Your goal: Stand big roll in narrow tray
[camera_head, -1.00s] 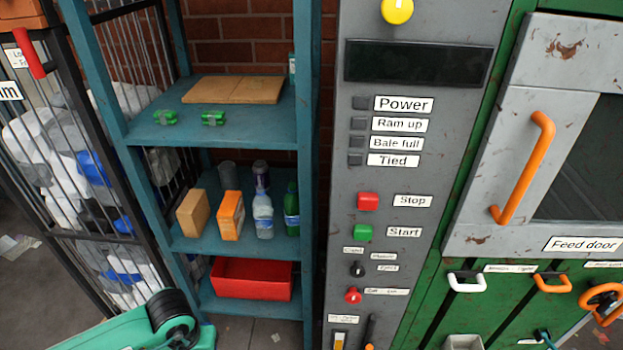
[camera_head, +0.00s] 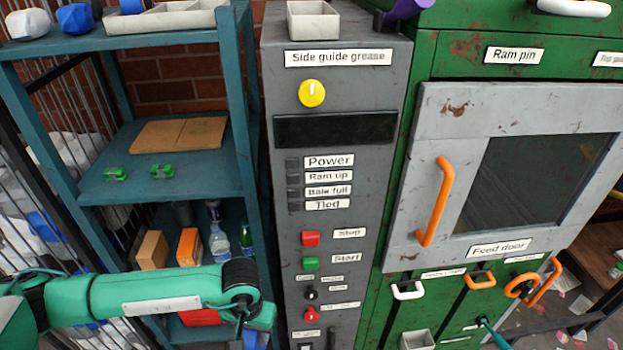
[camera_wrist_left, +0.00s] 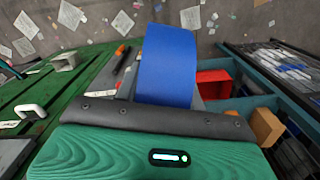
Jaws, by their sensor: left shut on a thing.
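My left gripper (camera_head: 257,336) points down beside the grey control cabinet, its fingers mostly cut off or hidden behind the wrist. It is shut on a wide blue roll (camera_wrist_left: 168,65), which fills the middle of the left wrist view. A bit of the blue roll (camera_head: 256,341) also shows in the head view. A small pale grey tray (camera_head: 313,22) stands on top of the control cabinet. A longer pale divided tray (camera_head: 180,18) lies on the top shelf with a blue thing in it. I cannot tell which is the narrow tray. My right gripper is not in view.
The teal shelf (camera_head: 75,195) holds boards, green clips, boxes and bottles. A red bin (camera_wrist_left: 213,78) is low on it. A white and a blue lump (camera_head: 75,18) sit on its top. A purple thing (camera_head: 405,8) is beside the cabinet-top tray. Orange handles (camera_head: 435,203) stick out of the green machine.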

